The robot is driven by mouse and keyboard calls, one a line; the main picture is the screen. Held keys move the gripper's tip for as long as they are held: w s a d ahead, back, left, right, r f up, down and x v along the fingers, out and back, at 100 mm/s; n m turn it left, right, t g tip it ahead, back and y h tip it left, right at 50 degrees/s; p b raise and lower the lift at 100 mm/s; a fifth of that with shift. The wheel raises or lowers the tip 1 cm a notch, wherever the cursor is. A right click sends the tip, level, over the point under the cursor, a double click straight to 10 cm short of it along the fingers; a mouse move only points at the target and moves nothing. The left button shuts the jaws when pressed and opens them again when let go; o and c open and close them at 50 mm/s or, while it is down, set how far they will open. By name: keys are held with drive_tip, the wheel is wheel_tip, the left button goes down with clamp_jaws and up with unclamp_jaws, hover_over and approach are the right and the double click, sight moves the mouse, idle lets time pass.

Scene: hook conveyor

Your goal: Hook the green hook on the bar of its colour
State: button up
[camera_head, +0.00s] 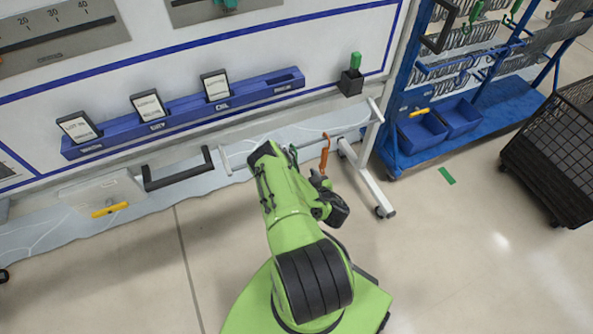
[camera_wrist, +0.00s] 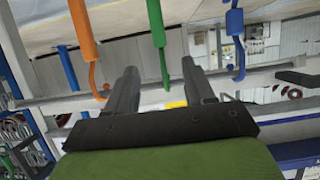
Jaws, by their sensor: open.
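The green hook (camera_wrist: 158,25) hangs in the middle of the wrist view, its curved lower end near the gap between my fingertips. It also shows in the head view (camera_head: 293,156), partly hidden by my arm. My gripper (camera_wrist: 160,72) is open, one dark finger on each side of that gap, with nothing visibly clamped. I cannot make out a green bar for certain.
A white rail stand (camera_head: 376,165) holds the hooks beside the wall panel. A blue rack (camera_head: 400,150) with bins stands right, and a black wire basket (camera_head: 550,150) farther right. A blue shelf (camera_head: 190,115) runs along the panel. The floor in front is clear.

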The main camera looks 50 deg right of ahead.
sight(295, 161)
drive_tip(key=b+x, duration=0.3)
drive_tip(key=x, duration=0.8)
drive_tip(key=shift+a+f+b, duration=0.1)
drive_tip(key=shift+a+b, duration=0.05)
drive_tip(key=shift+b, duration=0.2)
drive_tip(key=shift+w+d, duration=0.2)
drive_tip(key=shift+w, duration=0.1)
clamp_jaws()
idle(0.8)
